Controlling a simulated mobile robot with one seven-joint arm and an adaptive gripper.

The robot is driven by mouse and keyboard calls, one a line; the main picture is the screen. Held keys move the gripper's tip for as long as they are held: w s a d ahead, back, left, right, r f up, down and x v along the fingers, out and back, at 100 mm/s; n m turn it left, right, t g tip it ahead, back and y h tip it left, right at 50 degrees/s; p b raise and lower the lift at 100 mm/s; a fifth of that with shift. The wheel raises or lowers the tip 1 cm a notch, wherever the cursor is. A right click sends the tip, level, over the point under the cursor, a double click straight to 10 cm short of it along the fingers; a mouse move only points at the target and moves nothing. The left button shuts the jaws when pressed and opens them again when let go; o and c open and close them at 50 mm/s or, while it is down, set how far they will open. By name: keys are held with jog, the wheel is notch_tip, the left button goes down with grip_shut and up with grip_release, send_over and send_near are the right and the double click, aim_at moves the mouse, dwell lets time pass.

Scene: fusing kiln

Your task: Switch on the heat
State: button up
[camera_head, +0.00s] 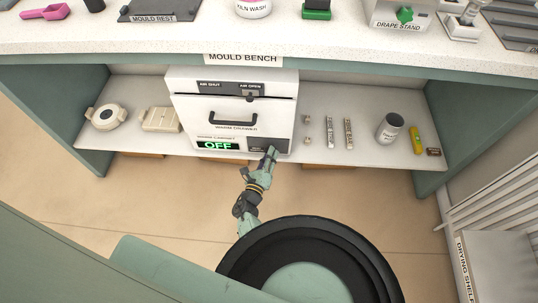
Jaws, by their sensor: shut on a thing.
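My gripper (270,152) reaches up from below to this panel and is shut on a small control there. The gripper hides the control, so its shape and setting cannot be told. A small slider labelled air shut and air open is on the upper front.
On the shelf, a round mould (105,116) and a rectangular mould (161,119) lie left. Bars, a jar (390,127) and a yellow tube (416,140) lie right. The bench top (200,40) overhangs the cabinet. A drying shelf (490,262) stands at the right.

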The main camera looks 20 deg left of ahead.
grip_shut()
